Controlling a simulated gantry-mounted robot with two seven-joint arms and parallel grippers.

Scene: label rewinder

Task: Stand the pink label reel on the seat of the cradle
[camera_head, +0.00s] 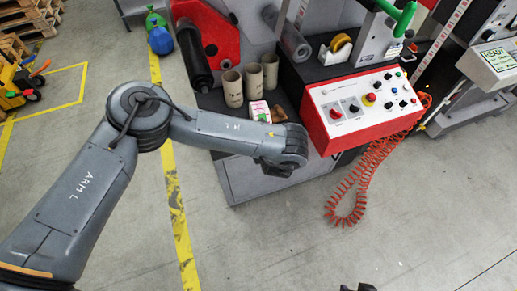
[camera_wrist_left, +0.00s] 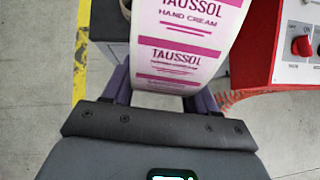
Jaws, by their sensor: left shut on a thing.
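The pink label reel (camera_wrist_left: 180,55), white with pink "TAUSSOL" labels, is held between the fingers of my left gripper (camera_wrist_left: 162,88) in the left wrist view. My left gripper is shut on it. In the head view, a small white and pink patch of the reel (camera_head: 260,108) shows just beyond the end of my left arm, over the dark bench top. My arm hides most of the gripper there. A dark tip of what may be my right gripper (camera_head: 358,288) shows at the bottom edge.
Several cardboard cores (camera_head: 253,79) stand on the bench behind the reel. A small brown thing (camera_head: 280,115) lies beside it. A red control box (camera_head: 352,115) is to the right, with a coiled orange cable (camera_head: 347,204) below.

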